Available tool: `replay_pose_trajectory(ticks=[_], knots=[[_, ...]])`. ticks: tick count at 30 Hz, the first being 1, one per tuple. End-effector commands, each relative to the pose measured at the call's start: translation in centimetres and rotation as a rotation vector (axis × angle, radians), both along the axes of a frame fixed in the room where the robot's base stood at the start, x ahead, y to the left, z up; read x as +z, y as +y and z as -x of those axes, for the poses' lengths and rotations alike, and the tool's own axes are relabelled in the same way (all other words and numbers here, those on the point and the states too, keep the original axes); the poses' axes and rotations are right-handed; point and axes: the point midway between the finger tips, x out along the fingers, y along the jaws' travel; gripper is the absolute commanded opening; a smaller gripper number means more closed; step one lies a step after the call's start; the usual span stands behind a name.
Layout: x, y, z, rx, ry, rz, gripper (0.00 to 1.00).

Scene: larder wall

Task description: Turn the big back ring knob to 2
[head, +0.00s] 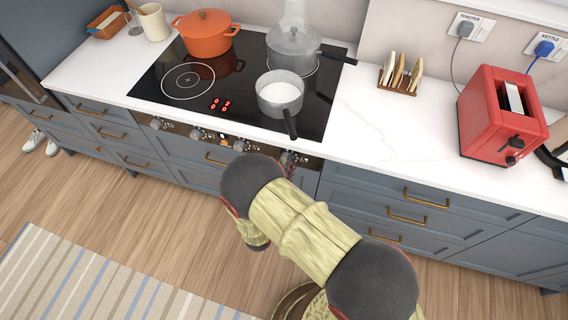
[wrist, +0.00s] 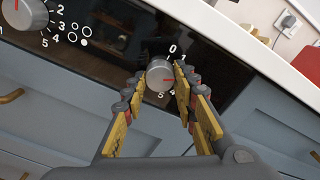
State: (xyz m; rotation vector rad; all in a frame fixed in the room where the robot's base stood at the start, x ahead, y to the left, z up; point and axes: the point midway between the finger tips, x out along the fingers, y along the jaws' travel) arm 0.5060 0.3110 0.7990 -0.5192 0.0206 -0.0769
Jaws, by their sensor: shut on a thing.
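In the wrist view my gripper (wrist: 158,88) is shut on a round grey knob (wrist: 158,73), one finger on each side of it. The knob has a red pointer mark, turned to the right. The figures 0, 1, 4 and 5 show around it; the right finger hides those between 1 and 4, so the exact setting cannot be read. Its ring symbol is not visible.
The black hob (head: 160,75) carries an orange pot (head: 206,43), a steaming grey pot (head: 292,52) and a saucepan (head: 280,96) whose handle overhangs the front edge. Another knob (wrist: 24,12) sits left of the held one. A red toaster (head: 498,115) stands on the counter at right.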

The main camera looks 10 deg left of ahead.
Motion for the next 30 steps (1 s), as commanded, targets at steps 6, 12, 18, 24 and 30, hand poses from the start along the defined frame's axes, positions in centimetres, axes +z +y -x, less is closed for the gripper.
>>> replay_pose_trajectory(ticks=[6,12,18,24,30], knots=[[-0.05,0.03,0.02,0.001,0.001,0.006,0.03],[-0.06,0.04,0.02,0.002,0.001,0.005,0.03],[-0.03,0.03,0.01,0.001,0.001,0.005,0.4],[-0.01,0.03,0.01,0.001,0.001,0.005,0.47],[-0.01,0.03,0.03,0.001,0.001,0.004,0.47]])
